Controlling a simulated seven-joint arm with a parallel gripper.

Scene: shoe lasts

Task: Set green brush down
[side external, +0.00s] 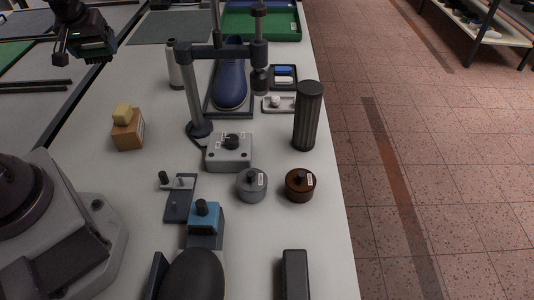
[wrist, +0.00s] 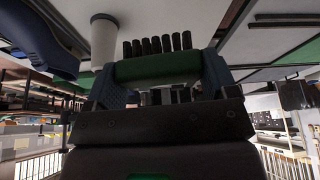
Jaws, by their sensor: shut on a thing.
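The green brush (wrist: 158,66) is between the two fingers of my gripper (wrist: 160,80) in the wrist view. Its dark bristles (wrist: 157,45) point away from the gripper, toward the pale table surface. In the side external view my gripper (side external: 90,46) is at the top left, held up above the work surface. Only a little green shows there, and the brush is small and mostly hidden. My gripper is shut on the brush, which looks clear of the table.
The blue shoe (side external: 231,80) stands by a metal stand (side external: 191,92). A white cylinder (side external: 174,64) stands left of it; a grey-green mat (side external: 170,28) lies behind. A wooden block with a yellow top (side external: 127,130) is nearer. Open table lies between the block and mat.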

